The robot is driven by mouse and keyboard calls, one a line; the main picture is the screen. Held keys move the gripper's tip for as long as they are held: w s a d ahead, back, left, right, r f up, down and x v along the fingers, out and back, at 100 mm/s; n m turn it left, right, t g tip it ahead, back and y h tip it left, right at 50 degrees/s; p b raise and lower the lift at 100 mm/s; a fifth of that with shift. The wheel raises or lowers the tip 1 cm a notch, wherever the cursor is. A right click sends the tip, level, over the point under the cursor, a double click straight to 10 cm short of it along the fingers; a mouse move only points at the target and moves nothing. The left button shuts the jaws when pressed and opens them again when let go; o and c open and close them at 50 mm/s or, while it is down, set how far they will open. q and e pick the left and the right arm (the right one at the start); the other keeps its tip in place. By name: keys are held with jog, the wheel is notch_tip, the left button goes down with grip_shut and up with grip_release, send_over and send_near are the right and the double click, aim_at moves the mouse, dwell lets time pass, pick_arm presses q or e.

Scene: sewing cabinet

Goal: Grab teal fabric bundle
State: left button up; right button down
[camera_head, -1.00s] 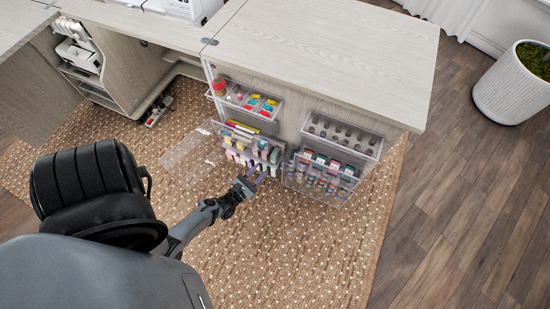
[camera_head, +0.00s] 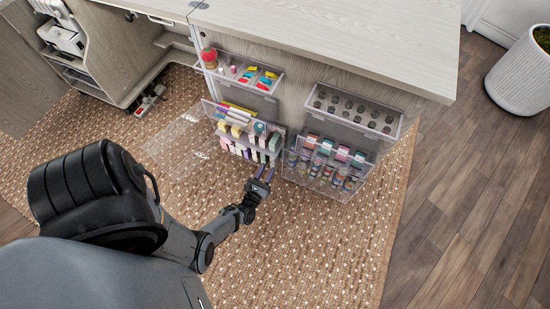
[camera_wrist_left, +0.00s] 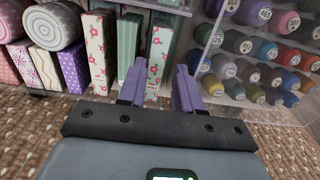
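A pale teal floral fabric bundle (camera_wrist_left: 160,58) stands upright at the right end of a row of bundles in the left wrist view. In the head view the bundles sit in the lower clear bin (camera_head: 233,147) on the cabinet side; I cannot single out the teal one there. My left gripper (camera_head: 266,174) is just in front of and below that bin's right end. In the wrist view its two purple fingers (camera_wrist_left: 160,88) are apart, with the teal bundle seen between and beyond them. Nothing is visibly held. My right gripper is not in view.
A clear bin of thread spools (camera_wrist_left: 250,60) stands close on the right, also seen in the head view (camera_head: 322,178). Other bundles (camera_wrist_left: 98,50) and fabric rolls (camera_wrist_left: 52,27) are on the left. A patterned rug (camera_head: 300,240) lies below, with open room.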

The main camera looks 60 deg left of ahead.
aim_at(272, 160)
pick_arm(q)
jog(key=shift+b+x, duration=0.45)
jog(key=shift+x, duration=0.35)
jog(key=b+x, duration=0.1)
jog(key=x, duration=0.2)
jog(key=shift+a+f+b, duration=0.1)
jog(key=shift+f+b, duration=0.05)
jog(key=shift+b, duration=0.15)
jog(key=shift+w+a, duration=0.3)
jog(key=shift+w, duration=0.1)
jog(key=shift+s, duration=0.1)
jog(key=shift+c, duration=0.6)
jog(key=shift+d, duration=0.1)
jog(key=c, duration=0.5)
grip_shut()
